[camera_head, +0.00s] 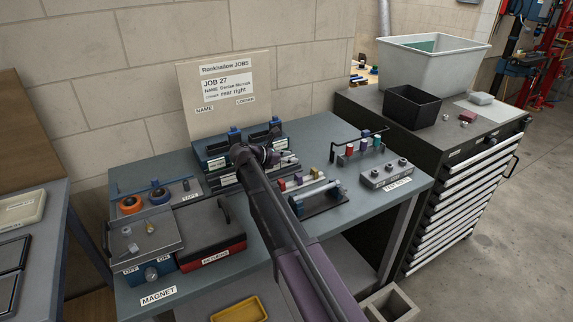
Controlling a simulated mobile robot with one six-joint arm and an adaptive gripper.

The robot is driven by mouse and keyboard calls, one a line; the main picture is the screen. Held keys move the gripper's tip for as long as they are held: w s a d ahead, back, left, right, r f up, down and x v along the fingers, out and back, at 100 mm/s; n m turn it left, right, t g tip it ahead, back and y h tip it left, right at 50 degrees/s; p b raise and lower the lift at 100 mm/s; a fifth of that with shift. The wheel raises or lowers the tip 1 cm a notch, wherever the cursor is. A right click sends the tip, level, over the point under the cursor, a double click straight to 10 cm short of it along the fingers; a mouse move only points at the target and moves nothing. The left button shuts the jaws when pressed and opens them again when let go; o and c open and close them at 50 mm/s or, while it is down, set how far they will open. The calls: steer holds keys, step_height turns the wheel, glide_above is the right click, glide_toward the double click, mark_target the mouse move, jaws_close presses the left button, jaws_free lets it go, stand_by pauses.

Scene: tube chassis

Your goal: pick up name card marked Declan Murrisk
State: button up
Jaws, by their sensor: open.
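The job board (223,95) stands at the back of the bench against the wall. It reads JOB 27, a name that looks like Declan Murrisk, and corner rear right. My gripper (270,157) is open, over a dark blue rack (217,147) in front of the board. Small white strips show on the rack, but their print is too small to read. I cannot tell which, if any, is the Declan Murrisk card. My gripper and arm hide part of the rack.
A tape stand (157,195), a magnet box (150,245) and a red-fronted returns box (211,245) fill the bench's left side. A grey test block (385,174) and small coloured parts lie right of my arm. A drawer cabinet (455,185) carries a black bin (411,106) and a large grey tub (430,65).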

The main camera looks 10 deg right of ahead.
steer(key=shift+s+f, duration=0.1)
steer(key=shift+f, duration=0.4)
jaws_close()
steer(key=shift+a+r, duration=0.1)
steer(key=shift+r, duration=0.05)
steer(key=r+p, duration=0.1)
steer(key=w+r+p, duration=0.1)
steer(key=p, duration=0.1)
steer(key=shift+r+p, duration=0.15)
steer(key=shift+p, duration=0.15)
step_height(320, 180, up, 7)
steer(key=p, duration=0.6)
steer(key=shift+w+p, duration=0.1)
steer(key=shift+p, duration=0.3)
